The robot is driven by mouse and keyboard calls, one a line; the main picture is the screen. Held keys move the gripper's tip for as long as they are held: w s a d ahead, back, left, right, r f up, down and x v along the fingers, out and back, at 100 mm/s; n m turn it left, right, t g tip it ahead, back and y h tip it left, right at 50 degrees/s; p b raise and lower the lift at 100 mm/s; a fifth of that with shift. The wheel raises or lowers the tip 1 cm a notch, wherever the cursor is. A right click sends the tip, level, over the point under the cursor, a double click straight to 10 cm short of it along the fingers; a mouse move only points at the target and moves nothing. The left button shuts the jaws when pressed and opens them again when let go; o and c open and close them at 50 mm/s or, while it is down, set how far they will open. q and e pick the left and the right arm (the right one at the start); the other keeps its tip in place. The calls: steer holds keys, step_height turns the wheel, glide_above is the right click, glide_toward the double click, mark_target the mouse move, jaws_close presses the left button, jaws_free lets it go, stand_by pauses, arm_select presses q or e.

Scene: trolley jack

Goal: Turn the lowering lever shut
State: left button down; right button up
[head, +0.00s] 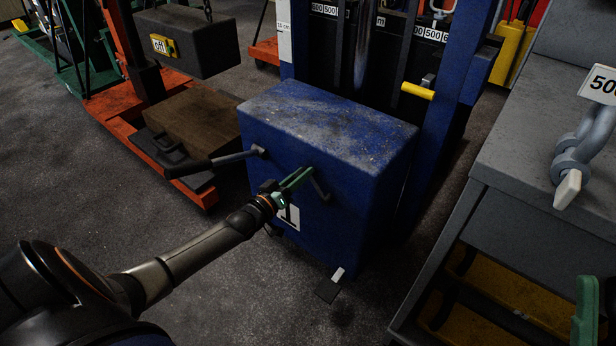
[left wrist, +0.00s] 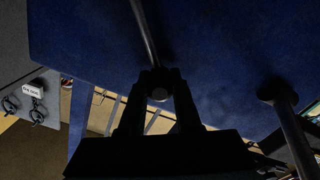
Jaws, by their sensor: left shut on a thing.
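The blue jack body (head: 318,130) stands in the middle of the head view. A short grey lever (head: 320,188), apparently the lowering lever, sticks out of its front face. My left gripper (head: 297,180), with green fingers, is at this lever. In the left wrist view the lever's rod (left wrist: 146,35) runs down between my dark fingers (left wrist: 158,98), which are shut on its end. The fingers partly hide the lever in the head view. A green finger of what seems my right gripper (head: 586,312) shows at the lower right; its jaws cannot be made out.
A second lever with a black grip (head: 205,164) juts left from the jack; a rod shows right in the wrist view (left wrist: 295,135). A pedal (head: 330,287) is low in front. A grey bench (head: 530,140) stands right, a red trolley (head: 120,110) left.

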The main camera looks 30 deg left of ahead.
arm_select(q)
steer(key=shift+a+f+n, duration=0.25)
steer(key=shift+f+n, duration=0.05)
steer(key=shift+n, duration=0.1)
arm_select(e)
steer(key=shift+f, duration=0.3)
arm_select(q)
steer(key=c, duration=0.6)
jaws_free()
arm_select(e)
steer(key=shift+a, duration=0.1)
arm_select(q)
steer(key=shift+s, duration=0.1)
arm_select(e)
steer(key=shift+r, duration=0.1)
arm_select(q)
steer(key=shift+s+r, duration=0.1)
steer(key=shift+s, duration=0.2)
steer(key=s+a+p, duration=0.1)
steer(key=s+p, duration=0.3)
steer(key=s, duration=0.7)
steer(key=shift+s+p, duration=0.35)
steer(key=shift+p, duration=0.05)
arm_select(e)
steer(key=shift+n, duration=0.3)
steer(key=r, duration=0.5)
steer(key=shift+d, duration=0.35)
